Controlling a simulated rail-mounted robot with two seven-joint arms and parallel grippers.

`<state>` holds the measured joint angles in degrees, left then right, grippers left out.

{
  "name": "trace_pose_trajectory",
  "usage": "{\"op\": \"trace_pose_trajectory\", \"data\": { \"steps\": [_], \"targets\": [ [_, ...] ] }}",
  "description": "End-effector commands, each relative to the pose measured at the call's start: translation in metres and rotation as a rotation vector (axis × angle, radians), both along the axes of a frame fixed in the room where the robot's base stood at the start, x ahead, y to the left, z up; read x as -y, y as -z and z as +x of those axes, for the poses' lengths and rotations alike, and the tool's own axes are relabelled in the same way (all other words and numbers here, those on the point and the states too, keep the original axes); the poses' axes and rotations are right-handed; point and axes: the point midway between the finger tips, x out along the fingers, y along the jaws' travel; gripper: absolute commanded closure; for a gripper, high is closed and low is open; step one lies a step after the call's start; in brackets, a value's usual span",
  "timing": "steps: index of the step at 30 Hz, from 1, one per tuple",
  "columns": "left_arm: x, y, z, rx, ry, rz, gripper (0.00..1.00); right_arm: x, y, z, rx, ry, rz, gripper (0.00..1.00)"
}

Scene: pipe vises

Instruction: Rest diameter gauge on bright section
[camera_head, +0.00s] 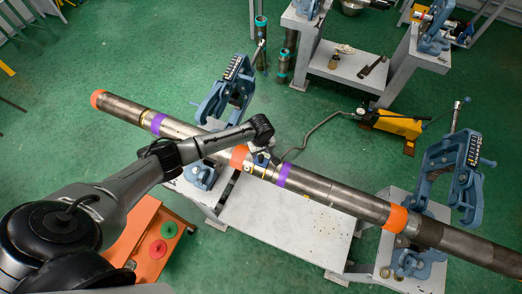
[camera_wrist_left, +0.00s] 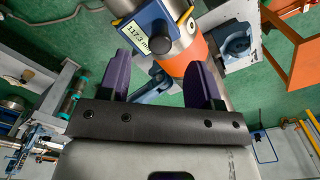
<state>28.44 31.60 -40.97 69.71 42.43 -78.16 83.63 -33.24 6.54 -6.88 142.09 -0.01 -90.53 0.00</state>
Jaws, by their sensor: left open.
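A long steel pipe (camera_head: 335,194) with orange and purple bands lies across the vises. The diameter gauge (camera_wrist_left: 150,27) is blue with a display reading about 117.3 and a black knob; it is at the pipe, just beyond my fingertips in the left wrist view. In the head view the gauge (camera_head: 262,159) sits at the bright section (camera_head: 267,172), between an orange band (camera_head: 239,157) and a purple band (camera_head: 283,175). My left gripper (camera_wrist_left: 163,75) is open, its purple fingers apart with nothing between them. The gauge's underside is hidden. My right gripper is out of view.
Blue pipe vises (camera_head: 228,92) and (camera_head: 455,170) stand at both supports. A white table (camera_head: 290,222) lies below the pipe. An orange cart (camera_head: 150,238) is at lower left. A yellow hand pump (camera_head: 392,124) with a hose stands on the green floor behind.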

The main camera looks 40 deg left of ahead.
Motion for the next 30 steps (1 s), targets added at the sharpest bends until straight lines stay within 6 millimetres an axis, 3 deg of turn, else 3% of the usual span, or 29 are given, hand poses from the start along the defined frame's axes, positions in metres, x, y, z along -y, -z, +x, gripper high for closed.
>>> {"op": "trace_pose_trajectory", "data": {
  "steps": [22, 26, 30],
  "targets": [
    [0.005, 0.002, -0.003, 0.0, 0.019, -0.004, 0.42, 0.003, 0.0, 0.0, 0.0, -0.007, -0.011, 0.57],
    [0.036, 0.01, -0.025, 0.007, 0.158, -0.032, 0.42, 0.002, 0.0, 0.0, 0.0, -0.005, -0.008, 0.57],
    [0.095, 0.014, -0.075, 0.055, 0.445, -0.088, 0.42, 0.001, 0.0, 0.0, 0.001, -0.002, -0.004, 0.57]
  ]
}}
